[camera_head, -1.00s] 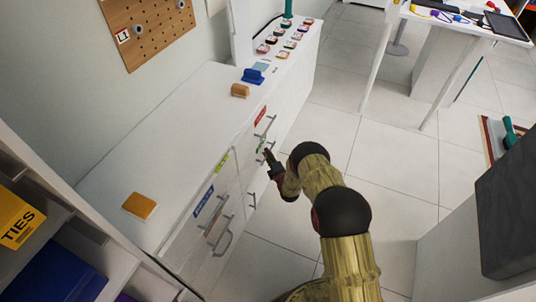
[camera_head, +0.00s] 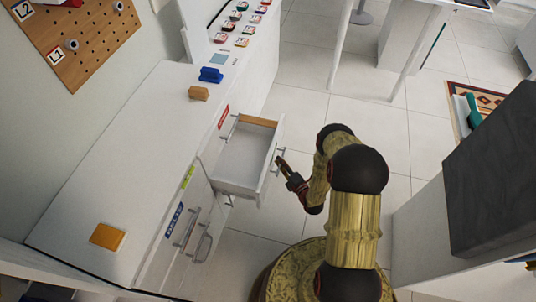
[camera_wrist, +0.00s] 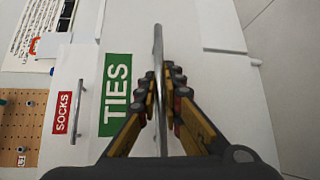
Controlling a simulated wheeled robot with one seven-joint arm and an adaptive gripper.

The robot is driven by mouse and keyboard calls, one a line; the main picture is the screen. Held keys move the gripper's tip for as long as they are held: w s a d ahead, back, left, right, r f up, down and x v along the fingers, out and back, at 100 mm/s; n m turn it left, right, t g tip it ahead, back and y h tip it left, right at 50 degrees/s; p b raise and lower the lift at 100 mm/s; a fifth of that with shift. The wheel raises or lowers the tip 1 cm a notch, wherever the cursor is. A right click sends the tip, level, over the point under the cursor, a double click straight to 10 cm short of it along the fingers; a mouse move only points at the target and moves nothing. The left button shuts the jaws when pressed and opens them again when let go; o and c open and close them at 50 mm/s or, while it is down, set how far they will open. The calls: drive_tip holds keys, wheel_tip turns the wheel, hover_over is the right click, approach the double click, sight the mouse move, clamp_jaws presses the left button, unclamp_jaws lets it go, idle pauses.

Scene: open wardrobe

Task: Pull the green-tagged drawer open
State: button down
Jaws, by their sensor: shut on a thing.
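The green-tagged drawer (camera_head: 243,154) stands pulled out of the white cabinet, and its inside looks empty in the head view. Its green tag (camera_wrist: 115,92) reads TIES in the wrist view; the head view does not show this tag. My gripper (camera_head: 282,164) is at the drawer's front. In the wrist view my gripper (camera_wrist: 164,82) has its fingers on either side of the drawer's metal bar handle (camera_wrist: 158,45), shut on it.
A red SOCKS tag (camera_wrist: 63,113) marks a neighbouring shut drawer. A yellow-green tag (camera_head: 187,177) and a blue tag (camera_head: 174,220) mark other fronts. Blue (camera_head: 211,75) and tan (camera_head: 199,93) blocks and an orange block (camera_head: 107,237) lie on the cabinet top.

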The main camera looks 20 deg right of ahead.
drive_tip(key=s+d, duration=0.4)
drive_tip(key=d, duration=0.1)
drive_tip(key=shift+d, duration=0.25)
drive_tip(key=c, duration=2)
unclamp_jaws()
drive_tip(key=shift+c, duration=0.2)
drive_tip(key=shift+o, duration=0.6)
drive_tip(key=shift+s, duration=0.1)
drive_tip(key=s+d+r, duration=0.1)
drive_tip(key=s, duration=1)
drive_tip(key=shift+s+d+r, duration=0.25)
drive_tip(key=shift+d+r, duration=0.05)
drive_tip(key=shift+d, duration=0.05)
